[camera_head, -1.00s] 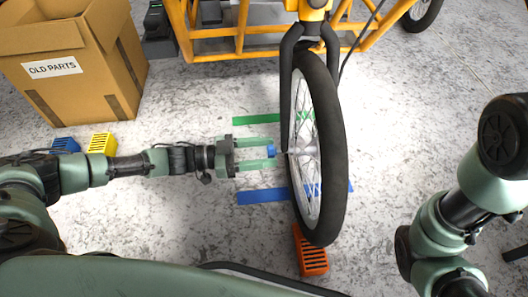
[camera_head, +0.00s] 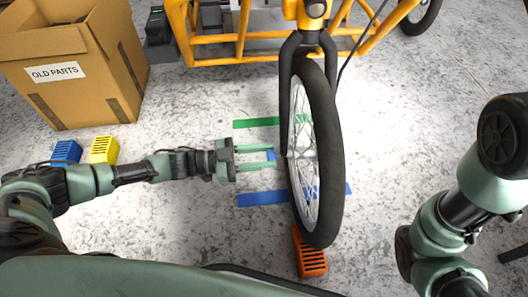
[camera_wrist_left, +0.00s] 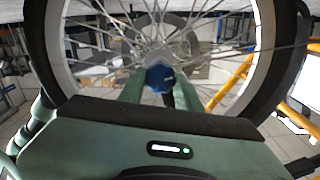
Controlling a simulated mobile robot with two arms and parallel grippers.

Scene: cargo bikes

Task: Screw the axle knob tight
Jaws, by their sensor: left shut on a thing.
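The axle knob (camera_head: 270,155) is a small blue piece at the hub on the left side of the cargo bike's front wheel (camera_head: 333,190). My left gripper (camera_head: 271,156) reaches in from the left, its two green fingers closed on the knob's sides. In the left wrist view the blue knob (camera_wrist_left: 160,79) sits between the fingertips, in front of the spokes and hub. The fingers partly cover it in the head view. My right arm is at the right, but its gripper is out of view.
An orange block (camera_head: 310,256) is at the bottom of the tyre. Green (camera_head: 257,122) and blue (camera_head: 262,198) strips lie on the floor. A cardboard box (camera_head: 75,70) labelled OLD PARTS stands upper left, with blue (camera_head: 66,152) and yellow (camera_head: 104,150) blocks nearby. Floor right of the wheel is clear.

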